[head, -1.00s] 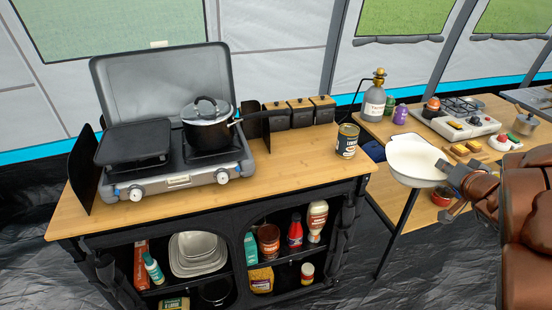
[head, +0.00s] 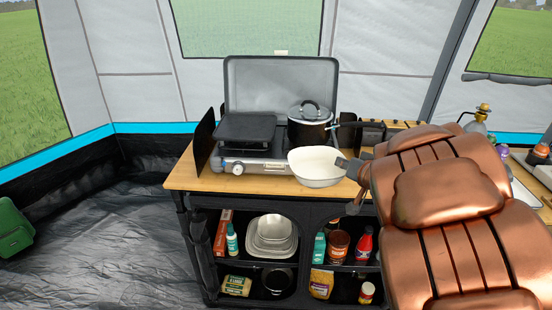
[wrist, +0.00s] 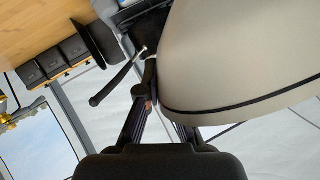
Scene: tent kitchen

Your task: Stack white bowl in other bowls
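My gripper (head: 354,166) is shut on the rim of the white bowl (head: 316,166) and holds it in the air in front of the camp stove. The bowl fills the right of the wrist view (wrist: 235,60), beside the dark fingers (wrist: 158,108). The other bowls (head: 271,236), pale and nested in a stack, sit on the upper left shelf of the cabinet under the counter. They are below and to the left of the held bowl.
The counter (head: 184,176) bears the stove (head: 228,161) and a dark pot (head: 308,124) with a lid. A blue-green bottle (head: 232,240) stands left of the stacked bowls. Bottles and cans, including a red bottle (head: 363,245), fill the right compartment. Open floor (head: 100,220) lies to the left.

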